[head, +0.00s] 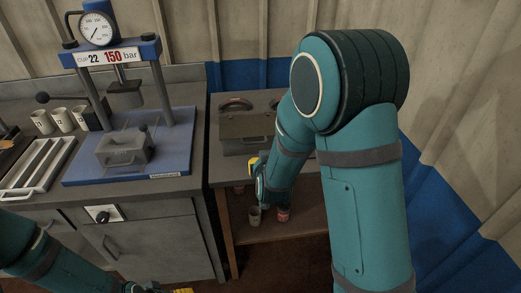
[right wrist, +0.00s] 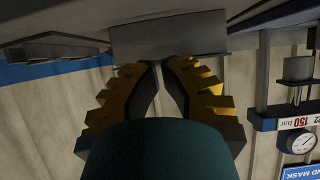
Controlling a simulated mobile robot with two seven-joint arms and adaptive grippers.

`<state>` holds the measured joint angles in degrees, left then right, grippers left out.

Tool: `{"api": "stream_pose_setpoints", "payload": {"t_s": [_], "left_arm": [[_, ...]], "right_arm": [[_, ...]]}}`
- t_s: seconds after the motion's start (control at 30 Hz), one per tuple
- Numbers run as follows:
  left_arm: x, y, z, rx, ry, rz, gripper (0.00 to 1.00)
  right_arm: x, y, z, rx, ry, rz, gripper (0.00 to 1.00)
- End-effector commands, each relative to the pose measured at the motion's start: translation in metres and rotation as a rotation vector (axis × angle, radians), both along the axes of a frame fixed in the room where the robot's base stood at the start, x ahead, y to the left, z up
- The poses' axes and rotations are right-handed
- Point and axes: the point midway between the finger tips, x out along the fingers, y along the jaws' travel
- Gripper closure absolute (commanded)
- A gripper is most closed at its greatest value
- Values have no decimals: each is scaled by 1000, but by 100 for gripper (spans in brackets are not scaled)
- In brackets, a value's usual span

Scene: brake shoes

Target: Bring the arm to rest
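My right arm (head: 372,200) fills the right half of the head view and reaches down over the low bench. Its gripper (head: 262,185) shows small and partly hidden at the bench's front edge. In the right wrist view the yellow-and-dark fingers of my right gripper (right wrist: 159,66) come together at the tips, with nothing visible between them. A grey block (right wrist: 170,38) appears beyond the tips; I cannot tell whether they touch it. My left arm (head: 45,255) enters at the lower left. My left gripper (head: 172,291) is mostly cut off by the bottom edge, so its opening cannot be seen.
A blue press (head: 180,140) with a gauge and a grey block stands on the left bench. Cups (head: 60,121) and a slotted tray (head: 38,165) are beside it. A grey box (head: 245,132) is on the low bench. A cup (head: 254,215) and red can (head: 283,214) stand on the shelf below.

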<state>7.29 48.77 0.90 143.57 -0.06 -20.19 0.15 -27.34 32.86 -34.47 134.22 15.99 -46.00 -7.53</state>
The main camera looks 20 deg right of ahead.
Motion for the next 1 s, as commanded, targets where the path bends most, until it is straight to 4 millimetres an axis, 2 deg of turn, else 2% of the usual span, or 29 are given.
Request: {"api": "stream_pose_setpoints", "payload": {"t_s": [0.3, 0.37, 0.47, 0.6, 0.7, 0.83, 0.9, 1.0], "left_arm": [[0, 0, -1, 0, -1, 0, 32], [0, 0, -1, 0, -1, 0, 32], [0, 0, -1, 0, -1, 0, 32], [0, 0, -1, 0, -1, 0, 32], [0, 0, -1, 0, -1, 0, 32], [0, 0, -1, 0, -1, 0, 32], [0, 0, -1, 0, -1, 0, 32], [0, 0, -1, 0, -1, 0, 32]], "right_arm": [[-11, 3, -11, 6, 16, 3, 100], [-16, 6, -23, 18, 52, 13, 100], [-34, 19, -61, 64, 168, 47, 100], [-84, 49, -130, 181, 410, 115, 100], [-127, 75, -168, 282, 582, 167, 100], [-178, 108, -196, 404, 763, 229, 100], [-197, 121, -202, 452, 828, 256, 100], [-213, 133, -206, 495, 882, 281, 100]]}}
